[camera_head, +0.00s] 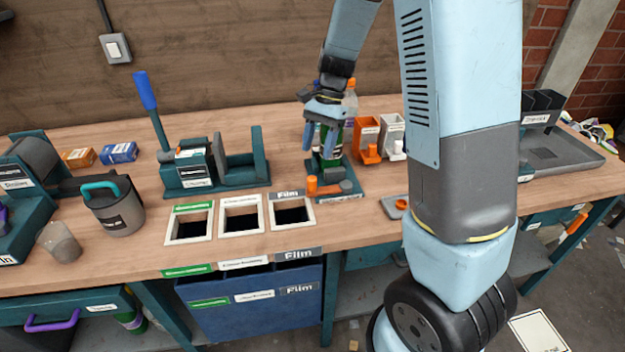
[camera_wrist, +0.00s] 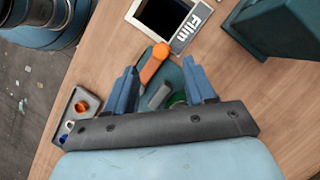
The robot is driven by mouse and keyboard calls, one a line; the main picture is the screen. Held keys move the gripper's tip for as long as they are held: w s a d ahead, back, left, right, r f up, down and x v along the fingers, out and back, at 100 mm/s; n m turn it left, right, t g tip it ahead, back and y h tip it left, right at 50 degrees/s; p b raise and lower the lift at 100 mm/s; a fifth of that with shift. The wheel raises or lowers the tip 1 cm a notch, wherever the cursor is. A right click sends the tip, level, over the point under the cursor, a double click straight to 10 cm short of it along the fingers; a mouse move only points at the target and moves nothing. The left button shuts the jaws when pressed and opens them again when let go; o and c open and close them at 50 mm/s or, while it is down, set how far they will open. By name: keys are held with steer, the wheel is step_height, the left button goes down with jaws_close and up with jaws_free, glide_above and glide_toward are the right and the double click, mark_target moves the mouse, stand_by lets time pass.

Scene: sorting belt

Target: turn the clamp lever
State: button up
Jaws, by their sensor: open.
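An orange lever (camera_head: 325,188) sits on a small teal clamp base (camera_head: 345,194) near the front of the bench, right of the Film slot. In the wrist view the orange lever (camera_wrist: 154,62) lies slantwise just beyond and between my fingertips. A grey clamp part (camera_wrist: 160,96) and a bit of green show between the fingers. My gripper (camera_head: 321,144) is open and points down above the back of the clamp base, with nothing seen held. Its fingers partly hide the rear of the clamp and a bottle with an orange cap (camera_head: 351,82).
Three framed slots, including Film (camera_head: 291,212), lie left of the clamp. A teal press with a blue handle (camera_head: 144,90) stands further left. Orange (camera_head: 368,136) and white (camera_head: 392,133) holders stand right of the gripper. A small grey tray (camera_head: 394,206) lies at the bench's front.

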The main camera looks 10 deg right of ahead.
mark_target(312, 177)
steer(key=x, duration=1)
steer(key=shift+w+d+f, duration=0.3)
steer(key=shift+c, duration=0.3)
jaws_close()
